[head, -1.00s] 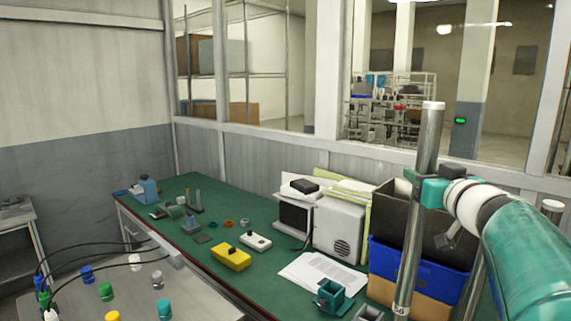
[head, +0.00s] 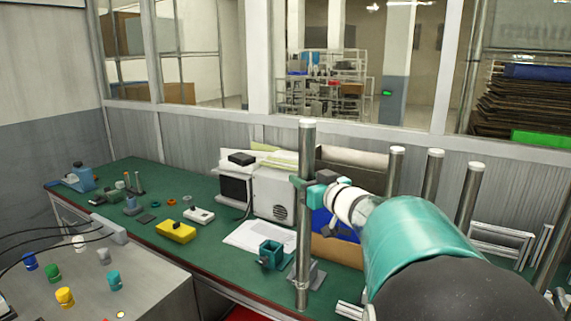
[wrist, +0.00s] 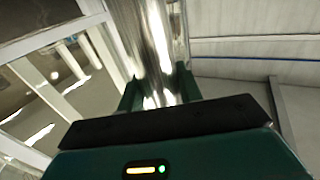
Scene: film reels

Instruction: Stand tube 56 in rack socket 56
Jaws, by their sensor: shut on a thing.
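A long shiny metal tube (head: 303,235) stands upright in my gripper (head: 311,187), which is shut around its upper part. In the wrist view the tube (wrist: 150,35) runs up between the two teal fingers (wrist: 160,92). The tube's lower end hangs in front of the bench, near a small grey block; I cannot tell whether it touches anything. No number on the tube is readable now. Several similar metal tubes (head: 430,188) stand upright at the right, partly behind my arm. Their lower ends and any rack socket numbers are hidden.
A green-topped bench (head: 150,215) carries a teal open holder (head: 270,254), papers (head: 250,236), a yellow box (head: 176,231) and a white device (head: 274,196). A blue bin (head: 320,224) stands behind the held tube. A grey console (head: 150,295) with coloured knobs is front left.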

